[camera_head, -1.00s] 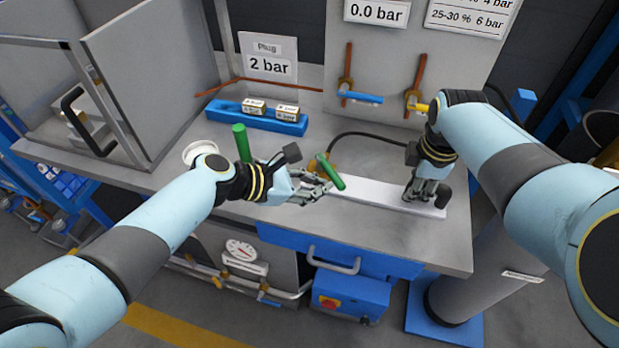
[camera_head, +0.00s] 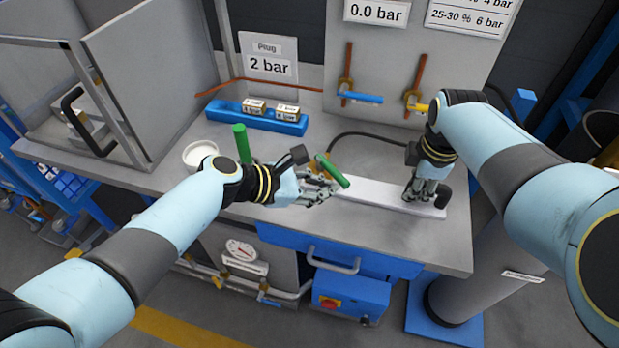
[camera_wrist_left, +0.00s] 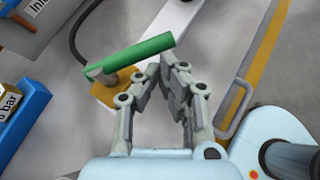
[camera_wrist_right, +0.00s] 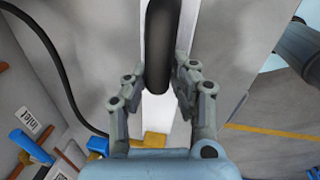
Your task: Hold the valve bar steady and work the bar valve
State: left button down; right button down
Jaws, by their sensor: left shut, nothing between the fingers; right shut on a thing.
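The white valve bar (camera_head: 378,194) lies along the front of the bench and also shows in the right wrist view (camera_wrist_right: 155,118). At its left end is a brass valve (camera_wrist_left: 118,88) with a green lever (camera_head: 333,171), seen in the left wrist view (camera_wrist_left: 138,54). My left gripper (camera_head: 328,188) is shut and empty, its fingertips close beside the lever; whether they touch it I cannot tell. My right gripper (camera_wrist_right: 160,78) is shut on the black grip (camera_wrist_right: 160,42) at the bar's right end; its fingers hide part of it in the head view.
A second green upright handle (camera_head: 241,143) stands behind my left wrist. A blue block rack (camera_head: 257,119), a white round dish (camera_head: 199,153) and a black hose (camera_head: 352,137) are on the bench. Pipes with blue (camera_head: 361,97) and yellow levers are on the back panel.

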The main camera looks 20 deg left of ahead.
pick_arm(q)
jog(key=shift+d+f, duration=0.1)
jog(key=shift+d, duration=1.8)
dwell(1.7)
jog(key=shift+a, duration=0.15)
jog(key=shift+a+r, duration=0.15)
jog(key=shift+a, duration=2.6)
jog(key=shift+a+r, duration=0.15)
jog(key=shift+a, duration=2.6)
jog(key=shift+s+a+r, duration=0.1)
jog(key=shift+a+r, duration=0.05)
jog(key=shift+a, duration=2.35)
pick_arm(e)
jog(key=c, duration=1)
grip_release()
